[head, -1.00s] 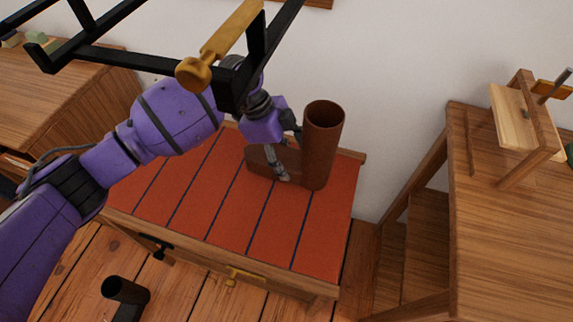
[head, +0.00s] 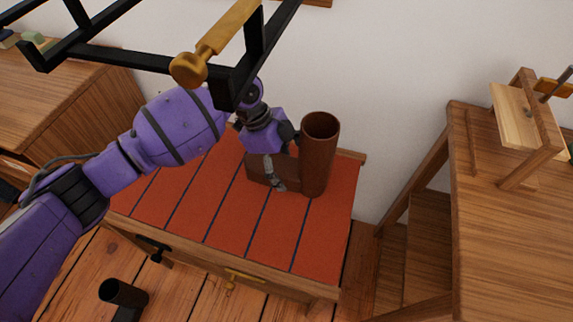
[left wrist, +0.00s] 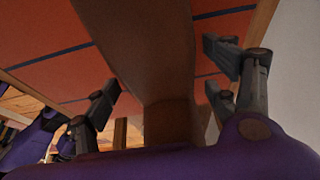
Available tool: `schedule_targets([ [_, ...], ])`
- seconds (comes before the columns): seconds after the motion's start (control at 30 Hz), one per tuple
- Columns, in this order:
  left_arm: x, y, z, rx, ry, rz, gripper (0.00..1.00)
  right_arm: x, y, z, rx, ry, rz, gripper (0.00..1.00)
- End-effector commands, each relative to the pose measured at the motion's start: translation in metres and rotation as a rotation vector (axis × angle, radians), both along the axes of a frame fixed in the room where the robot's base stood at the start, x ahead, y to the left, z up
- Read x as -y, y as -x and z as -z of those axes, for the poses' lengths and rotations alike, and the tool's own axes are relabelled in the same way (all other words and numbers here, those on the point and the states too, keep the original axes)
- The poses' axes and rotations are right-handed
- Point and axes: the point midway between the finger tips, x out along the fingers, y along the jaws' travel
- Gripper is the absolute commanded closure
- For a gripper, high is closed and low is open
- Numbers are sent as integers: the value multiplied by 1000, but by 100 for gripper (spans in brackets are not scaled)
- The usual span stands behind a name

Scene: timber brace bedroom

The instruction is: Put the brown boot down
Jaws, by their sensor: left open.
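The brown boot (head: 319,156) stands upright on the red slatted top of a low wooden chest (head: 222,215), near its back right corner. Its foot part points left. My left gripper (head: 272,172) is at the boot's foot, just left of the shaft. In the left wrist view the boot (left wrist: 165,70) runs between the two spread fingers of my left gripper (left wrist: 165,95), and gaps show beside it. The jaws are open. My right gripper is not in view.
A black boot-like item (head: 124,294) is on the floor in front of the chest. A wooden desk (head: 515,230) stands at the right, a wooden cabinet (head: 70,85) at the left. A black frame (head: 140,60) crosses the top. The chest's front is clear.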

Motion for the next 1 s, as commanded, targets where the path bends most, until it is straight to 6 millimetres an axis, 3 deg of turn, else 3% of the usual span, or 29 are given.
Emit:
schedule_targets([
  [0.17, -3, -2, -10, 1, -1, 0, 21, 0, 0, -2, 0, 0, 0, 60],
  [0.6, -27, -9, -70, 2, 0, -1, 21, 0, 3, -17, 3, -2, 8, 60],
  [1.0, -27, -9, -70, 0, 0, 0, 21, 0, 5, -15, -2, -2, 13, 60],
])
